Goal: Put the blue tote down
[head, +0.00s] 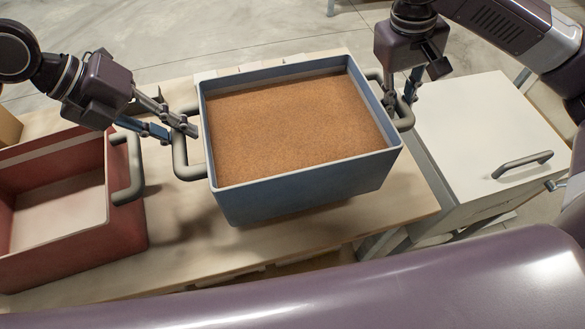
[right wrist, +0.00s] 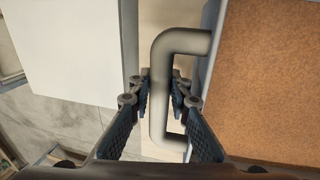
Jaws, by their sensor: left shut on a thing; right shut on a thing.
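The blue tote (head: 300,192) is filled with brown granular feed (head: 295,125) and is over the wooden table (head: 85,262) in the middle of the head view. A shadow shows on the table beside it; I cannot tell for sure whether its base touches. My left gripper (head: 182,130) is shut on the tote's left grey handle (head: 184,165). My right gripper (head: 402,98) is shut on the right handle, which also shows between the fingers in the right wrist view (right wrist: 160,90). The tote looks close to level. Its underside is hidden.
A red tote (head: 75,245) with a grey handle (head: 134,168) stands on the table to the left, a short gap from the blue tote. A white cabinet (head: 470,130) with a grey handle (head: 522,165) stands to the right of the table.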

